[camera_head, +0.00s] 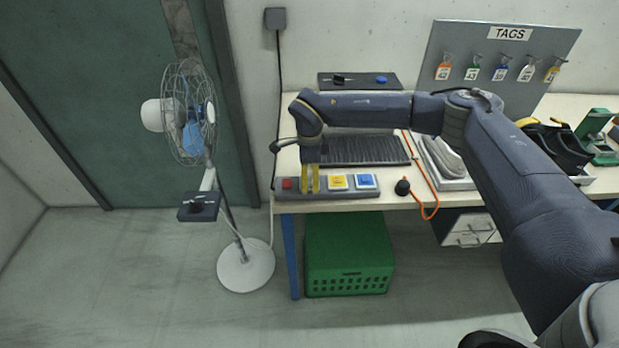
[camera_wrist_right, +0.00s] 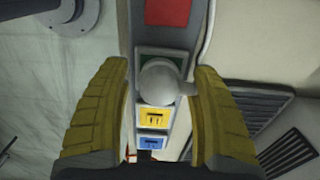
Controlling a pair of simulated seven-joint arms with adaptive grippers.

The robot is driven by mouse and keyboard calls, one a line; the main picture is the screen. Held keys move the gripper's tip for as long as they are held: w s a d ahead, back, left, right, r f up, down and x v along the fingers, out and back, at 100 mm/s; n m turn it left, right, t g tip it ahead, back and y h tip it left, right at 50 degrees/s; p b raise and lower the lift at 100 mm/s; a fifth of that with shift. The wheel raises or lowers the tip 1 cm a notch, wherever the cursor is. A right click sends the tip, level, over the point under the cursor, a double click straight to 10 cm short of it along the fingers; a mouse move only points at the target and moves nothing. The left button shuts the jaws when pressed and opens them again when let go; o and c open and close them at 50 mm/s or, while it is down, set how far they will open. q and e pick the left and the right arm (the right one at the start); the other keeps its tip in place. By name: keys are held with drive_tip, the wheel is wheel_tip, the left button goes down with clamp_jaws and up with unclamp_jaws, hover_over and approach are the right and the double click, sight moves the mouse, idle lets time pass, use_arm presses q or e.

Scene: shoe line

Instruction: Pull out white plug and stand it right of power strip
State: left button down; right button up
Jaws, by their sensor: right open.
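The power strip (camera_head: 335,193) lies along the bench's front edge, with a red switch, a yellow socket and a blue socket showing. In the right wrist view the strip (camera_wrist_right: 128,42) also has a green socket between red and yellow. The round white plug (camera_wrist_right: 158,82) sits over that green socket, with a white stub and cord on its right. My right gripper (camera_head: 310,186) is above the strip, pointing down. Its yellow fingers are open, one on each side of the plug, with visible gaps. In the head view the gripper hides the plug. My left gripper is not in view.
A dark vent plate (camera_head: 365,150) lies behind the strip. Right of the strip are a black plug (camera_head: 402,187) on an orange cord and a tray (camera_head: 452,183). A fan (camera_head: 190,113) stands left of the bench. A green crate (camera_head: 348,255) is below.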

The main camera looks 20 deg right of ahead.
sight(310, 172)
drive_tip(key=shift+c, duration=0.3)
clamp_jaws()
drive_tip(key=shift+r, duration=0.2)
drive_tip(key=shift+r, duration=2.75)
drive_tip(key=shift+r, duration=0.1)
